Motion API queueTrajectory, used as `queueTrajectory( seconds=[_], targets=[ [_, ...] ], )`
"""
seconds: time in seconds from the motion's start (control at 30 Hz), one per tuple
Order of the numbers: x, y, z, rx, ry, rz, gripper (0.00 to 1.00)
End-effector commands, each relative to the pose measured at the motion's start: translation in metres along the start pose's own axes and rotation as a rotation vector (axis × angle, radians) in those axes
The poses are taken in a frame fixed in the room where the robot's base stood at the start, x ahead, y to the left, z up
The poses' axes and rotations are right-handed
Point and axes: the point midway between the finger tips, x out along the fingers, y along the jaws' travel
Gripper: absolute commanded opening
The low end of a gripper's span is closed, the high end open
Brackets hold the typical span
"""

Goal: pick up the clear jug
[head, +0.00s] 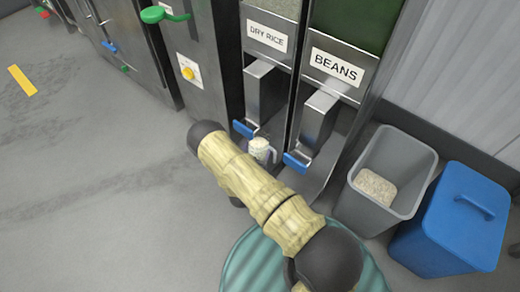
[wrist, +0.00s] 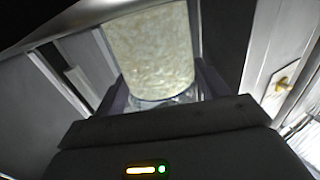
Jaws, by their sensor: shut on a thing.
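The clear jug (head: 260,151) is below the chutes of the dispensers, between the two blue levers. It looks full of pale grain, seemingly rice, and a handle shows on its right side. In the wrist view the jug (wrist: 150,48) fills the upper middle, its clear base showing below the grain. My gripper (wrist: 163,88) is shut on the jug, with a dark finger on each side of it. In the head view my arm hides the gripper and the jug's lower part. I cannot tell whether the jug rests on anything.
The dry rice dispenser (head: 267,38) and the beans dispenser (head: 337,66) stand close behind the jug, with blue levers (head: 243,129) at their chutes. A grey bin (head: 350,205) holding a pale block and a blue lidded bin (head: 455,225) stand right.

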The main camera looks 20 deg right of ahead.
Motion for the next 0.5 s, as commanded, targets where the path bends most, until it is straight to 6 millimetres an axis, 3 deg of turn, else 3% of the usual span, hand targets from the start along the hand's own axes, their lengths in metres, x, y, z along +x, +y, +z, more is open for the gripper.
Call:
queueTrajectory(
  seconds=[0.33,0.5],
  targets=[
    [-0.002,-0.002,-0.007,0.001,0.001,-0.001,0.32],
    [-0.003,-0.002,-0.025,0.001,0.002,0.001,0.32]
  ],
)
